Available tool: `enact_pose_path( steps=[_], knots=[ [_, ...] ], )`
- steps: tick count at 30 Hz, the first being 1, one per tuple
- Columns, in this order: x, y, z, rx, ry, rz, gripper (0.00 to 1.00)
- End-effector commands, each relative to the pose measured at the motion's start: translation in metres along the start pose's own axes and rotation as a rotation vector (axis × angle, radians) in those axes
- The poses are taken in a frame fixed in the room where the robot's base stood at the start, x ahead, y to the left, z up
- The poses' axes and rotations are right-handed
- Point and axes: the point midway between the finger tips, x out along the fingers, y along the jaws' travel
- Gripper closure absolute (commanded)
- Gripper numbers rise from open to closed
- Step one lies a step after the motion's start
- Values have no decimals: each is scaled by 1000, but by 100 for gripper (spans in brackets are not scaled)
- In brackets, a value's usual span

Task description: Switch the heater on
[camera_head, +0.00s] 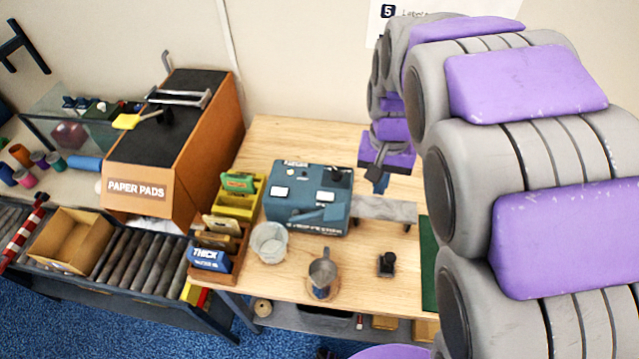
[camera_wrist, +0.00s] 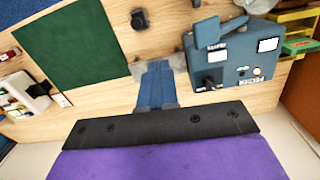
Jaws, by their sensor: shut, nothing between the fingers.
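The blue box-shaped machine, which seems to be the heater (camera_head: 300,208), stands on the wooden table with white labels and a dark knob-like part on top. In the wrist view the same blue box (camera_wrist: 236,42) is at the upper right, with a black switch-like part (camera_wrist: 209,84) near its edge. The labels are too small to read, so I cannot tell the switch position. My gripper (camera_head: 377,184) hangs to the right of the box, apart from it. In the wrist view its blue fingers (camera_wrist: 156,84) are together and empty.
A grey slat (camera_head: 385,209) lies right of the box, with a small black object (camera_head: 387,264) in front. A glass (camera_head: 269,242) and a metal cup (camera_head: 322,272) stand at the front.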

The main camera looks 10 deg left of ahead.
Motion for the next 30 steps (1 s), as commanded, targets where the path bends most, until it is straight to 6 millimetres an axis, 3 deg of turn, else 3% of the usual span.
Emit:
enact_pose_path(
  steps=[6,13,18,30],
  knots=[
    [4,-58,-44,-36,22,-9,100],
    [12,-107,-68,-68,37,-24,100],
    [16,-121,-74,-77,39,-32,100],
    [17,-124,-75,-78,41,-33,100]
  ],
)
